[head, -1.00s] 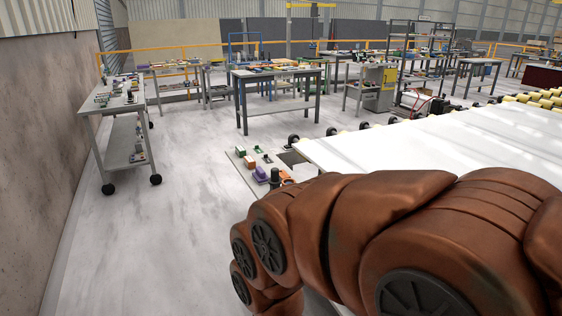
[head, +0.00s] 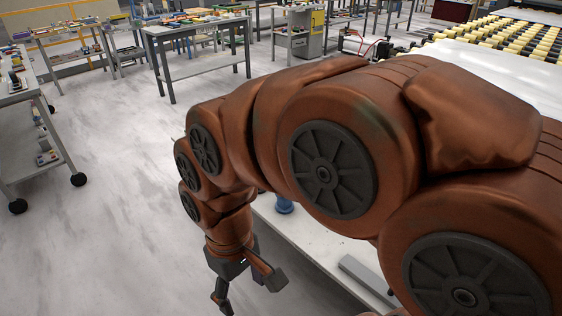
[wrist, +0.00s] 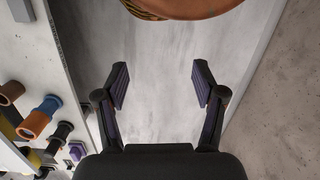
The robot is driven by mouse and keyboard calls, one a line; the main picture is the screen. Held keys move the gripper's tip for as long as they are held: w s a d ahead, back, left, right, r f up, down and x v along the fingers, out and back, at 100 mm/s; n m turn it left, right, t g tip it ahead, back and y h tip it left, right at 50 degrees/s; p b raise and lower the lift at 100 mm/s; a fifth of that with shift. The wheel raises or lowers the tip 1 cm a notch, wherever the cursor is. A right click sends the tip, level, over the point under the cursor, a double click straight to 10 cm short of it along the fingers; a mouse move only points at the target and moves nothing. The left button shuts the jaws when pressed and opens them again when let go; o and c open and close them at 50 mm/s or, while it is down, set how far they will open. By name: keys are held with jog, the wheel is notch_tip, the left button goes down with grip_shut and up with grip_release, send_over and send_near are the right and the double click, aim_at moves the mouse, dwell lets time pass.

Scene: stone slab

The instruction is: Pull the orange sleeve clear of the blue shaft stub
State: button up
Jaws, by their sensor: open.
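In the wrist view, the orange sleeve (wrist: 34,125) is at the left edge of the picture, in line with the blue shaft stub (wrist: 51,103). It appears to sit on the stub; how far it overlaps cannot be told. In the head view, a blue part (head: 284,205), likely the stub, shows just under my arm; the orange sleeve is hidden there. My gripper (wrist: 160,84) is open and empty, well to the right of the sleeve in the wrist view and over bare floor. In the head view, my gripper (head: 250,292) hangs beside the slab's left edge.
Near the sleeve are a black cylinder (wrist: 62,131), a purple block (wrist: 77,150) and a brown cylinder (wrist: 11,93). The pale bench surface (head: 300,236) has a grey bar (head: 366,280) on it. A wheeled cart (head: 32,110) stands left; open floor lies between.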

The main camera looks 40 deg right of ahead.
jog(key=o, duration=0.3)
jog(key=w+d+n+b, duration=0.1)
jog(key=w, duration=0.3)
jog(key=w+d+t+y+b, duration=0.1)
jog(key=w, duration=0.3)
jog(key=w+d+n+b, duration=0.1)
jog(key=w, duration=0.3)
jog(key=shift+w+d+n+y, duration=0.25)
jog(key=shift+d+n+y, duration=0.05)
jog(key=shift+d, duration=0.1)
jog(key=shift+o, duration=0.2)
jog(key=w+d+f+n+t+y+b, duration=0.1)
jog(key=w+d+f+n+t+b, duration=0.15)
jog(key=w+d, duration=0.8)
jog(key=w+d+f+t+b, duration=0.1)
jog(key=d+f+b, duration=0.15)
jog(key=d, duration=0.95)
jog(key=w+d+f+t+b, duration=0.1)
jog(key=d+f, duration=0.3)
jog(key=d, duration=0.8)
jog(key=shift+h, duration=0.4)
jog(key=shift+p+x, duration=0.55)
jog(key=shift+x, duration=3.1)
jog(key=shift+s+d+f, duration=0.1)
jog(key=shift+d, duration=0.1)
jog(key=shift+c, duration=0.2)
jog(key=c, duration=1.3)
